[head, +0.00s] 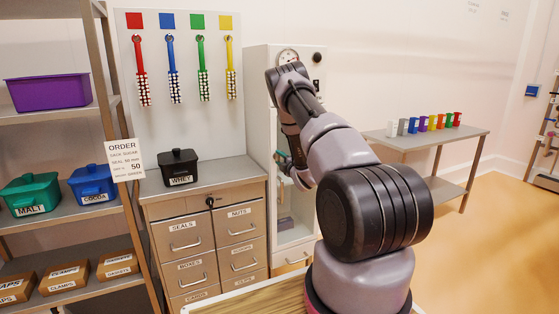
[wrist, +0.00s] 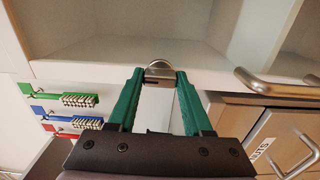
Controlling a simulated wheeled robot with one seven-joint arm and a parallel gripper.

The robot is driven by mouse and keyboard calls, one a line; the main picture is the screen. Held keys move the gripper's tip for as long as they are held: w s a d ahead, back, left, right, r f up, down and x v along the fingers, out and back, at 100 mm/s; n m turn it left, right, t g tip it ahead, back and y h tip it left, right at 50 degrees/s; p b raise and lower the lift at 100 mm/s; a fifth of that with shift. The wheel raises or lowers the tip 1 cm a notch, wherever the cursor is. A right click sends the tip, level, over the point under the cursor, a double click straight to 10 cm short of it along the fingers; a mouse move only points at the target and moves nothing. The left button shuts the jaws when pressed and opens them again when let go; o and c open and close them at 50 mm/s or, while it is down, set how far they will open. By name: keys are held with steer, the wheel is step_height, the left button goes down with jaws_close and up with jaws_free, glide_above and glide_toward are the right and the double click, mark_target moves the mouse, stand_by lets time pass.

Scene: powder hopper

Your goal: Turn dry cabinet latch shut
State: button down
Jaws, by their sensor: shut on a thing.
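The dry cabinet (head: 257,90) is the tall white cabinet behind my arm, with a round dial near its top. Its latch (wrist: 160,66) is a small silver piece with a rounded end on the white frame edge in the wrist view. My gripper (wrist: 160,75) has green fingers, and their tips are shut on the latch from both sides. The fingers hide part of the latch. In the head view my gripper (head: 292,172) is partly hidden by my arm at the cabinet front, and the latch cannot be made out there.
A drawer unit (head: 210,215) stands left of the cabinet, with a black WHEY tub (head: 179,168) on top. Its metal handles (wrist: 280,88) are close on the right in the wrist view. Scoop brushes hang on a board (head: 185,75). A side table (head: 430,145) with small coloured items stands right.

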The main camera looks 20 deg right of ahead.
stand_by(0.4)
steer(key=shift+c, duration=1.6)
jaws_free()
steer(key=shift+s, duration=0.15)
steer(key=s, duration=1)
steer(key=shift+s+d, duration=0.2)
steer(key=shift+s, duration=0.1)
